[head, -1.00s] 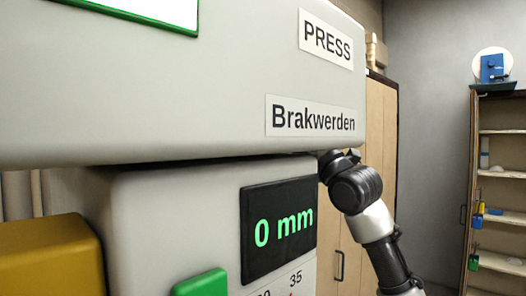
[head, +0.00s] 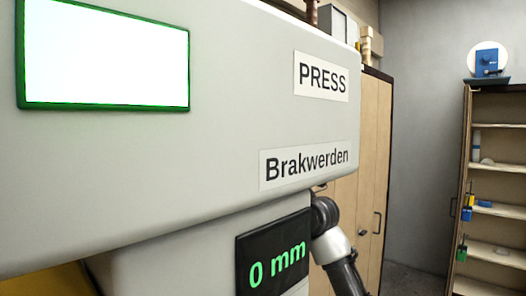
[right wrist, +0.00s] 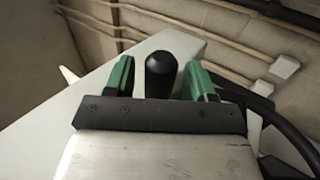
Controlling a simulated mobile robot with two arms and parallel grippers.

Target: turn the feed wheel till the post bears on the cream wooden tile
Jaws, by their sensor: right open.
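In the right wrist view my right gripper (right wrist: 160,74) is open, its two green fingers apart. A black rounded knob (right wrist: 162,72) stands between the fingers, with a gap visible on each side. I cannot tell whether it belongs to the feed wheel. The press (head: 120,190) fills most of the head view, and its dark display (head: 272,250) reads "0 mm" in green. My right arm goes up behind the press edge, so its gripper is hidden in the head view. The post, the cream wooden tile and a whole wheel are not visible. My left gripper is not in view.
A blank white screen (head: 105,55) with a green frame is on the press front. A wooden cabinet (head: 365,160) stands behind, and an open shelf (head: 500,180) stands at the far right. In the wrist view a dark cable (right wrist: 275,120) hangs right of the gripper.

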